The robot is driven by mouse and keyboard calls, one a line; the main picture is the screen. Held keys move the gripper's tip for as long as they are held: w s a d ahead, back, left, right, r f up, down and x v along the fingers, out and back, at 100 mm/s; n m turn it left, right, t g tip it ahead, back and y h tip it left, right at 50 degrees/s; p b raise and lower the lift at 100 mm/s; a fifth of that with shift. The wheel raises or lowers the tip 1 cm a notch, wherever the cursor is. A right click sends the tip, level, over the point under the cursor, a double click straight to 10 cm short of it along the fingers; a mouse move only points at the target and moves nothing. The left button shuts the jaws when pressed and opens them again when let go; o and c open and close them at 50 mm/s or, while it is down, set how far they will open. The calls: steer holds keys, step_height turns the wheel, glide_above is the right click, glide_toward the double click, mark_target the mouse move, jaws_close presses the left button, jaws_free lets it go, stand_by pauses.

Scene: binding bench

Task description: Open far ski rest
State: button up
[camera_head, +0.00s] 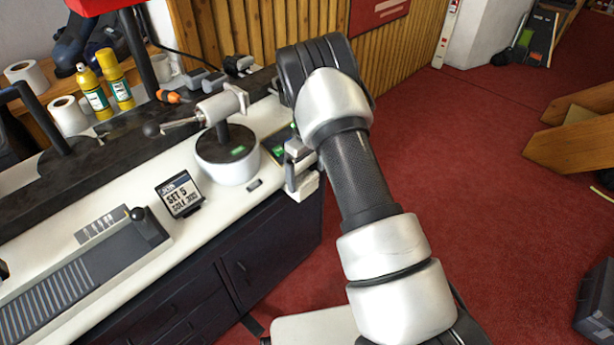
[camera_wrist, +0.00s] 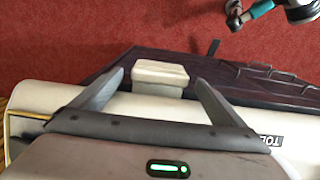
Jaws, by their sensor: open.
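A pale, block-shaped piece that looks like the far ski rest (camera_wrist: 158,72) sticks out from the front edge of the bench in the wrist view. In the head view, a white block (camera_head: 304,187) stands at the bench's far front corner, beside my arm. My gripper (camera_wrist: 159,80) is open. Its two dark fingers are spread to the left and right of the pale block, with gaps on both sides. No contact shows. Whether the block lies fully between the fingers in depth, I cannot tell. My arm hides part of this corner in the head view.
The white benchtop (camera_head: 222,205) carries a round-based vise (camera_head: 228,155), a small sign (camera_head: 180,194) and a grey ribbed tray (camera_head: 60,295). Yellow bottles (camera_head: 92,90) and paper rolls stand behind. Dark cabinets (camera_head: 270,255) are below. Red carpet (camera_head: 480,190) lies open on the right.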

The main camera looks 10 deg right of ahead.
steer(key=shift+f, duration=0.4)
steer(key=shift+c, duration=0.5)
steer(key=c, duration=1.4)
steer(key=s+d, duration=1)
steer(key=s, duration=0.3)
steer(key=shift+s, duration=0.3)
steer(key=o, duration=1.5)
steer(key=shift+a, duration=0.1)
step_height(320, 180, up, 18)
steer(key=p, duration=0.3)
steer(key=shift+f, duration=0.25)
